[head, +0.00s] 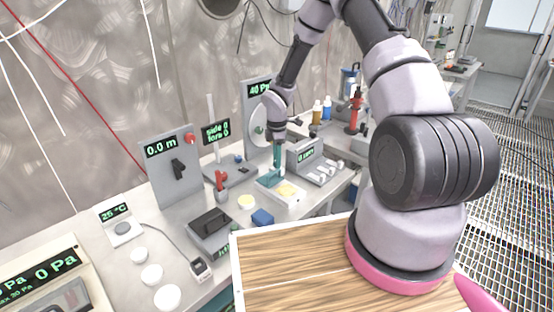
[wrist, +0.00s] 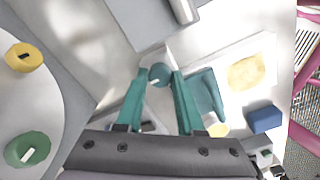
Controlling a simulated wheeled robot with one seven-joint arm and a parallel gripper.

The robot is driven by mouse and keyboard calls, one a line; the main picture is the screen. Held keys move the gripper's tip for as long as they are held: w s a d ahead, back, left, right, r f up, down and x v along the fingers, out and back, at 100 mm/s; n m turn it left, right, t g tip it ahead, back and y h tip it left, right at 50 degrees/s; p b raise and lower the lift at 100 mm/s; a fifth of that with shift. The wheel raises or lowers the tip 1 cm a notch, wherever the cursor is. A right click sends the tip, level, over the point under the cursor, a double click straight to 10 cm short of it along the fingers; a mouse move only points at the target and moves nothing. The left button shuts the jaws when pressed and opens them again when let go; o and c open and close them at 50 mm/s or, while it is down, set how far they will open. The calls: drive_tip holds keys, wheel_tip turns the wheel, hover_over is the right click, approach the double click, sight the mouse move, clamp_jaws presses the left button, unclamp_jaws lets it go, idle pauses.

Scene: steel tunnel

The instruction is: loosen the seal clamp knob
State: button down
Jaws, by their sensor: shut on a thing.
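My gripper (wrist: 160,80) points down at the bench, its two teal fingers shut on a small round dark-teal knob (wrist: 159,73) with a pale mark. I take this for the seal clamp knob. In the head view my gripper (head: 277,168) is over the bench beside a white tray; the knob cannot be made out there. A teal angled piece (wrist: 205,92) lies just right of the fingers in the wrist view. What is under the knob is mostly hidden by the fingers.
A pale dial with a yellow knob (wrist: 24,57) and a green knob (wrist: 28,150) is at left. A "40 Pa" panel (head: 257,92) stands behind my gripper.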

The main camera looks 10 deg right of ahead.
drive_tip(key=c, duration=0.5)
unclamp_jaws()
wheel_tip(320, 180, up, 11)
drive_tip(key=shift+f, duration=0.1)
idle(0.3)
drive_tip(key=s+d+r+m+t, duration=0.15)
drive_tip(key=s+r+m, duration=0.35)
drive_tip(key=r, duration=0.6)
drive_tip(key=s+d+r+m+t, duration=0.1)
drive_tip(key=s+d+r+m, duration=0.3)
drive_tip(key=r, duration=0.8)
drive_tip(key=s+r+m+t, duration=0.1)
drive_tip(key=s+r+m, duration=0.3)
drive_tip(key=s, duration=0.2)
drive_tip(key=s+r+m+t+y, duration=0.1)
drive_tip(key=s+r+m+t, duration=0.1)
drive_tip(key=s+m, duration=0.3)
drive_tip(key=s+r+m+t+y, duration=0.1)
drive_tip(key=s+r+m, duration=0.3)
drive_tip(key=s, duration=0.5)
drive_tip(key=shift+s+d+r+t, duration=0.15)
drive_tip(key=shift+r+t, duration=0.2)
drive_tip(key=shift+r, duration=0.45)
